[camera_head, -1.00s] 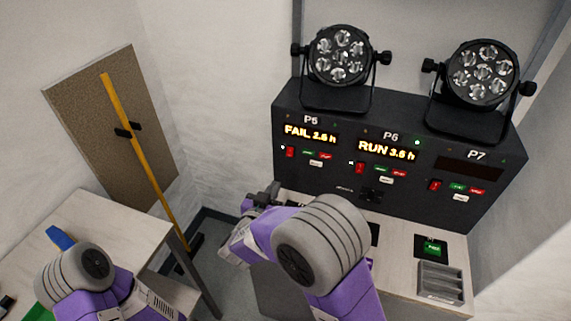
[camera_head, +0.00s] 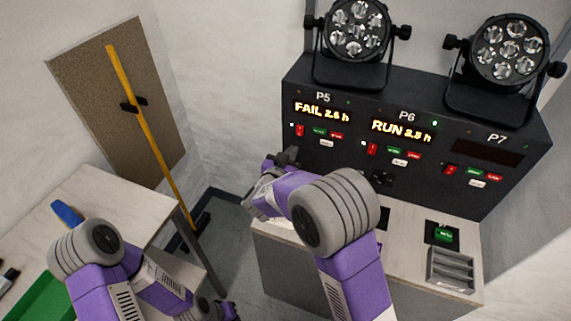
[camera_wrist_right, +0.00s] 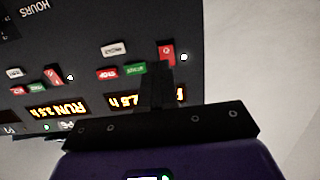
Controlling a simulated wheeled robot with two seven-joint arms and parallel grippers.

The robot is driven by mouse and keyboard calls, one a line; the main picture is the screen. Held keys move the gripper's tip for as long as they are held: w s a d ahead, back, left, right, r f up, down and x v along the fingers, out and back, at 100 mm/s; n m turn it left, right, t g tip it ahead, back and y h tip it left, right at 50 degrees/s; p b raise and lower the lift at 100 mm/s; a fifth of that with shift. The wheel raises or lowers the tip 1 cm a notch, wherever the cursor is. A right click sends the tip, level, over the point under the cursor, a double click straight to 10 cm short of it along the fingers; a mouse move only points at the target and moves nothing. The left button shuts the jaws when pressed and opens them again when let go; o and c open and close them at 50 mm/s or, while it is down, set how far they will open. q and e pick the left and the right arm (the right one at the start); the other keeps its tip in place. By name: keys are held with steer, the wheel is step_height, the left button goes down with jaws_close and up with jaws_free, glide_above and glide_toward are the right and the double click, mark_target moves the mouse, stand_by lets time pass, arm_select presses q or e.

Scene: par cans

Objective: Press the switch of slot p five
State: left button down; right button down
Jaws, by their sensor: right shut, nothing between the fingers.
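The P5 slot is the left one on the black panel; its display (camera_head: 315,110) reads FAIL 2.6 h. Its red switch (camera_head: 300,130) is below the display's left end, with a small white light beside it. In the wrist view the panel is upside down, and the P5 red switch (camera_wrist_right: 167,52) shows just beyond the fingers. My right gripper (camera_head: 288,155) is shut and empty, just below the P5 switch in the head view; its fingers (camera_wrist_right: 157,82) partly cover the P5 display. Contact cannot be told. My left gripper (camera_head: 226,310) is low at the bottom edge, its fingers unclear.
P7's display (camera_head: 487,152) is dark. Green and red buttons sit beside each switch. Two lamps (camera_head: 357,30) stand on top. A bench (camera_head: 290,262) with a grey tray (camera_head: 451,270) lies below.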

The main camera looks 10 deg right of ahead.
mark_target(302, 136)
arm_select(q)
steer(key=shift+f+b, duration=0.55)
steer(key=shift+f, duration=0.15)
arm_select(e)
steer(key=x, duration=0.6)
steer(key=shift+w+d, duration=0.15)
steer(key=shift+w, duration=0.1)
